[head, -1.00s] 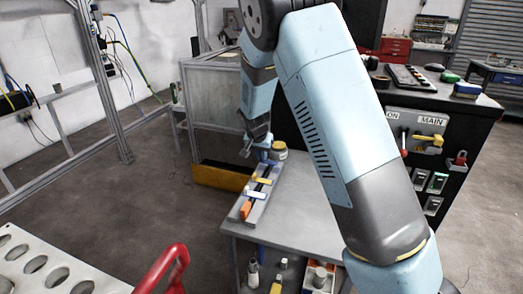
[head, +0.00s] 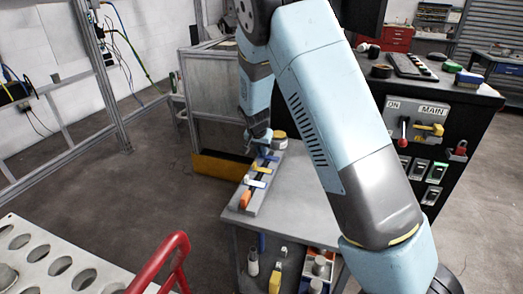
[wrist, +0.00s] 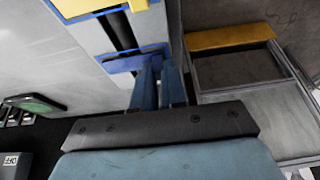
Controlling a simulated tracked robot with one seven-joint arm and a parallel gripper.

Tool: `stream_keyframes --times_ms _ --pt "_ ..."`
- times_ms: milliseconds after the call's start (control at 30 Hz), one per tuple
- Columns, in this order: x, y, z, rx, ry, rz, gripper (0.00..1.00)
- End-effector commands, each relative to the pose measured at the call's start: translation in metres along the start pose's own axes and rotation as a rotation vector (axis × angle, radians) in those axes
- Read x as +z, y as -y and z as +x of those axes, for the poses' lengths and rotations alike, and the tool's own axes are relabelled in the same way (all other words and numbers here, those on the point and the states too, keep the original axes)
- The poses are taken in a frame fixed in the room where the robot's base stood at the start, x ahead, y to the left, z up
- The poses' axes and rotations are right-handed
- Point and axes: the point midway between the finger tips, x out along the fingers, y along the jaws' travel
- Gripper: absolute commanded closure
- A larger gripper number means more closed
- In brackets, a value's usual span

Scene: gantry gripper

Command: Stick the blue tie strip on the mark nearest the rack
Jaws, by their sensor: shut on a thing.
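A grey block with a dark lengthwise strip (head: 253,190) lies on the grey bench, with orange, blue and yellow pieces across it. The blue tie strip (head: 269,158) is at its far end; in the wrist view, the blue strip (wrist: 133,61) lies across the dark line, beyond a yellow piece (wrist: 90,8). My gripper (head: 263,150) reaches down at that far end. In the wrist view, my gripper's fingers (wrist: 160,72) are close together at the blue strip and shut on it. The marks are too small or hidden to make out. I cannot tell which thing is the rack.
A round container (head: 279,140) stands just behind the block. A framed enclosure (head: 212,95) with a yellow front edge is behind left. A black switch cabinet (head: 462,120) stands right. The bench's front right top (head: 300,200) is clear.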

Motion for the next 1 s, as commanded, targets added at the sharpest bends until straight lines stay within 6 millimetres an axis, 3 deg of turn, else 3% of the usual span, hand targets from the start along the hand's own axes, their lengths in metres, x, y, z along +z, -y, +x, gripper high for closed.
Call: stream_keyframes --times_ms 967,1000 --pt "0.0021 0.0 0.0029 0.0 0.0 0.0 1.0" --pt "0.0022 0.0001 0.003 0.0 0.001 0.0 0.88"
